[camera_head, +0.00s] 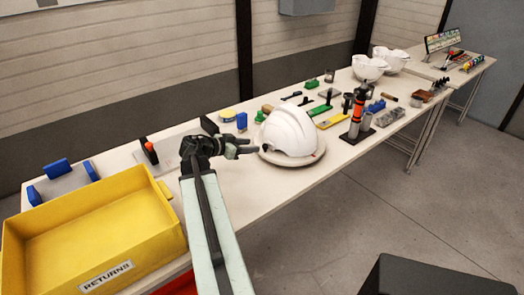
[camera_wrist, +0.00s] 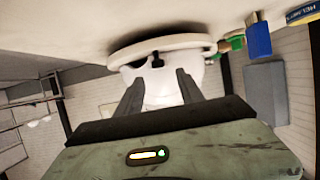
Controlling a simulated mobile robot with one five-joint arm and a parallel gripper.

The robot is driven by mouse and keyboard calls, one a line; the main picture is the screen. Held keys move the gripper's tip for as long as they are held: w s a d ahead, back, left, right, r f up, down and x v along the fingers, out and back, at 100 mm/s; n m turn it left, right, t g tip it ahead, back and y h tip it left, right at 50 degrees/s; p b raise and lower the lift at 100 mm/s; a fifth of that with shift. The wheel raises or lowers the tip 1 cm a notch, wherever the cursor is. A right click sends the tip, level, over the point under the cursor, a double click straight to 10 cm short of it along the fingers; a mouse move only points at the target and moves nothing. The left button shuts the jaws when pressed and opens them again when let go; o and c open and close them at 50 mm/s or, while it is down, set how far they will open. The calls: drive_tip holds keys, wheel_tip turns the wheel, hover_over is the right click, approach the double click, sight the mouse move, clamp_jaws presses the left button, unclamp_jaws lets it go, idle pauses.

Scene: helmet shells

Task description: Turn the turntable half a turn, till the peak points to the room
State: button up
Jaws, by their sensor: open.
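The white helmet shell (camera_head: 291,130) sits on the pale round turntable (camera_head: 300,161) at the middle of the long bench. I cannot clearly tell which way its peak points. My gripper (camera_head: 254,146) is at the left side of the shell, close to the turntable's rim, with its fingers towards it. In the wrist view the picture is upside down: the turntable (camera_wrist: 165,46) is above the shell (camera_wrist: 162,92). There my open gripper (camera_wrist: 158,84) has its fingers apart, with the shell seen between them. Whether a finger touches anything cannot be told.
A yellow returns bin (camera_head: 95,225) stands at the near left of the bench. An orange and black tool (camera_head: 357,112) stands right of the turntable, with several small tools behind. Two more white shells (camera_head: 369,67) (camera_head: 396,60) are farther back. Open floor (camera_head: 380,215) lies in front.

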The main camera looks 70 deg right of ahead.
sight(264, 145)
drive_tip(key=b+x, duration=0.2)
drive_tip(key=x, duration=0.5)
drive_tip(key=shift+a, duration=0.1)
clamp_jaws()
idle(1.1)
drive_tip(key=shift+s+a, duration=0.1)
drive_tip(key=shift+a, duration=0.2)
drive_tip(key=shift+w+d, duration=0.15)
drive_tip(key=shift+w, duration=0.05)
drive_tip(key=shift+s, duration=0.15)
